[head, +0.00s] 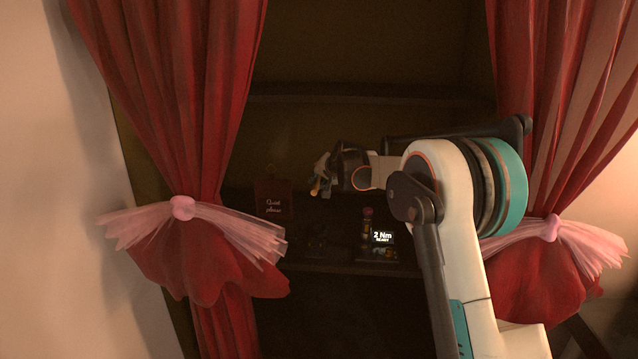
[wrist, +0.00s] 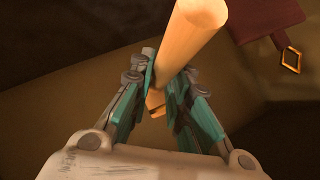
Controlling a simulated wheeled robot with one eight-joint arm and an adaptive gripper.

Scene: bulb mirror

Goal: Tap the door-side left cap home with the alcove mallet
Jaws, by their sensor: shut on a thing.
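In the wrist view my gripper (wrist: 168,78) is shut on a pale wooden cylinder (wrist: 198,30), which looks like the mallet's handle. In the head view my gripper (head: 321,178) is inside the dim alcove above the lower shelf. A small orange-tan bit (head: 315,187) shows at its fingers. The mallet's head cannot be made out, and I cannot pick out the door-side left cap in either view.
Red curtains (head: 205,110) flank the alcove. A dark red "Quiet please" sign (head: 273,203) stands left of my gripper; a dark red piece with a brass ring (wrist: 291,60) shows in the wrist view. A lit display (head: 382,237) reads "2 Nm READY". A red-topped item (head: 367,213) stands beside it.

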